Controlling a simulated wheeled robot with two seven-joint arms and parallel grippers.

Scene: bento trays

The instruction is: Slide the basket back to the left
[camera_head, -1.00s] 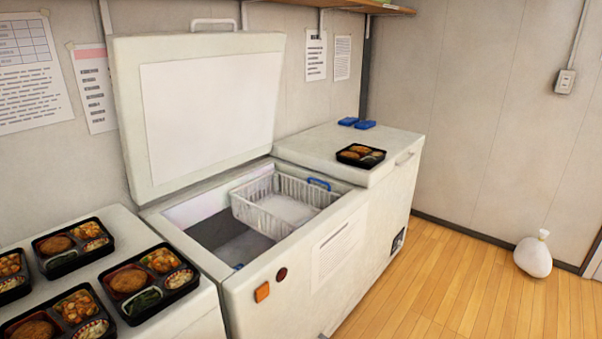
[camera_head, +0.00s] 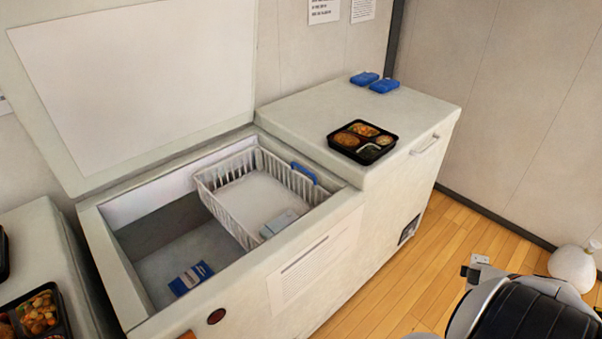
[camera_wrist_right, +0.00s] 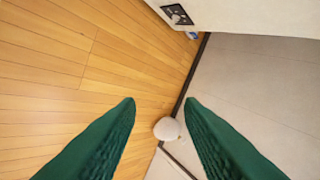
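The white slatted basket (camera_head: 222,208) hangs in the right part of the open chest freezer (camera_head: 98,225), against its right end. A blue handle (camera_head: 304,172) is on the basket's right side. A pale grey-blue packet (camera_head: 279,223) lies in the basket's near corner. The freezer's left part is open, with a blue packet (camera_head: 191,278) on its floor. My right gripper (camera_wrist_right: 159,102) shows two green fingers spread apart with nothing between them, over the wooden floor and clear of the basket. My left gripper is not in view.
The freezer's white lid (camera_head: 140,80) stands raised behind. More bento (camera_head: 38,313) stands at lower left.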

